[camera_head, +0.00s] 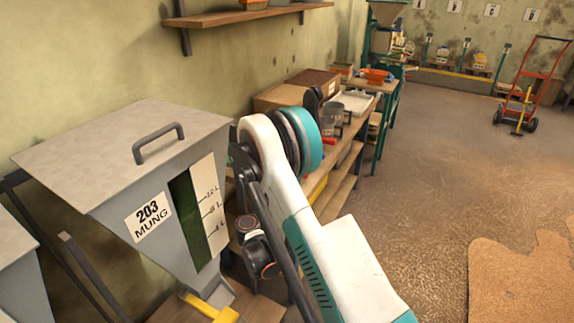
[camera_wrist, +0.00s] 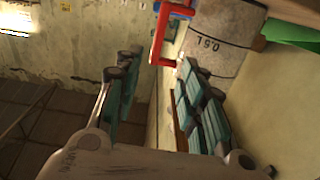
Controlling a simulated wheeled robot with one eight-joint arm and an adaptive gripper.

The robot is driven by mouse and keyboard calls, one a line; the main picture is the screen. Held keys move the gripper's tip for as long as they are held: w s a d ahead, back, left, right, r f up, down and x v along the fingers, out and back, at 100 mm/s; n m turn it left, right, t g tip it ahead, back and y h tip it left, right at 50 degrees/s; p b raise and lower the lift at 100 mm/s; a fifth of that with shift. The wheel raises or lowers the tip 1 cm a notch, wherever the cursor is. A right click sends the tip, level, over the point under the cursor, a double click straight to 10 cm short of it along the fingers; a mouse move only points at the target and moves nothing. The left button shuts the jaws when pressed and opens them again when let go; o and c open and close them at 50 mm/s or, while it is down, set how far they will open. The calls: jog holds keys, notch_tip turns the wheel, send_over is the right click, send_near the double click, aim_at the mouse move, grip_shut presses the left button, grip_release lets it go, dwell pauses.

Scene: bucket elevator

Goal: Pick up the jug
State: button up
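My gripper (camera_wrist: 157,72) is open, with teal-padded fingers spread left and right. The right fingers overlap the lower part of the vessel in the picture; contact cannot be told. Nothing shows clasped between the fingers.
The grey hopper labelled "203 MUNG" (camera_head: 155,190) stands close left of my arm. A wooden bench (camera_head: 345,150) with boxes and grey containers (camera_head: 333,113) runs along the wall beyond. A red hand truck (camera_head: 535,85) stands far right. The floor (camera_head: 430,180) right of the bench is open.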

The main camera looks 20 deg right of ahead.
jog(key=x, duration=0.5)
jog(key=f+x, duration=0.1)
jog(key=x, duration=0.1)
jog(key=shift+d+b, duration=0.35)
jog(key=b+x, duration=0.1)
jog(key=x, duration=0.1)
jog(key=b+x, duration=0.1)
jog(key=x, duration=0.2)
jog(key=shift+d+f, duration=0.1)
jog(key=shift+f, duration=0.1)
jog(key=shift+w+d+r, duration=0.15)
jog(key=shift+w+d, duration=0.25)
grip_shut()
